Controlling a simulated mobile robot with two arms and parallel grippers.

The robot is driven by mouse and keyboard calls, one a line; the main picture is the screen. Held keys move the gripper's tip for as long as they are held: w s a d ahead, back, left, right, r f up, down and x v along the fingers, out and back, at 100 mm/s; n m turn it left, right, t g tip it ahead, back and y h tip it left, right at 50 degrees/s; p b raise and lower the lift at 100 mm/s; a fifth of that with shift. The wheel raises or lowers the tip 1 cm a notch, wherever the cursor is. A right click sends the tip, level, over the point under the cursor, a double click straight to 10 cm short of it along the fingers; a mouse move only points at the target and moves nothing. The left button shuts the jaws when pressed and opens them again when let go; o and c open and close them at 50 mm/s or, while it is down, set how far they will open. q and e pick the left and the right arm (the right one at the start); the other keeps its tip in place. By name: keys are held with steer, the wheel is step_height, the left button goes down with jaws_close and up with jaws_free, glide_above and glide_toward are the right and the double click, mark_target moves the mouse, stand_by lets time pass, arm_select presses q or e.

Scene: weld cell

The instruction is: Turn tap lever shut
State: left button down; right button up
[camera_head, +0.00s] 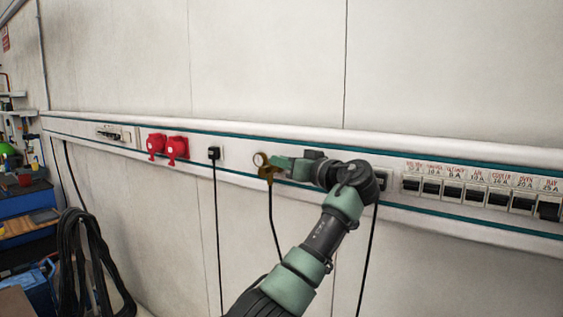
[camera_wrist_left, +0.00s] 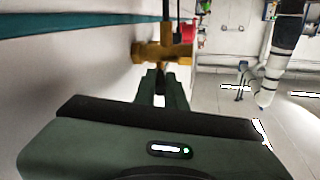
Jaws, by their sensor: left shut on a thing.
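The brass tap (camera_head: 266,173) sits on the wall rail, with a round gauge (camera_head: 260,159) at its upper left. In the left wrist view the tap's brass body (camera_wrist_left: 150,52) stands just beyond my fingertips. My left gripper (camera_head: 277,168) reaches the tap from the right. In the left wrist view its fingers (camera_wrist_left: 163,82) are close together at the brass body, shut on the tap lever. The lever itself is mostly hidden between the fingers, so its exact angle cannot be told. My right gripper is in neither view.
A row of breakers (camera_head: 475,192) lies to the right. Black cables hang below the rail. A blue tool cart (camera_head: 25,203) stands at far left.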

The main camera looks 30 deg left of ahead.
arm_select(q)
steer(key=shift+f, duration=0.1)
stand_by(0.4)
steer(key=c, duration=1.5)
jaws_free()
steer(key=shift+w, duration=0.1)
steer(key=b+v, duration=0.4)
steer(key=v, duration=0.3)
steer(key=shift+d, duration=0.35)
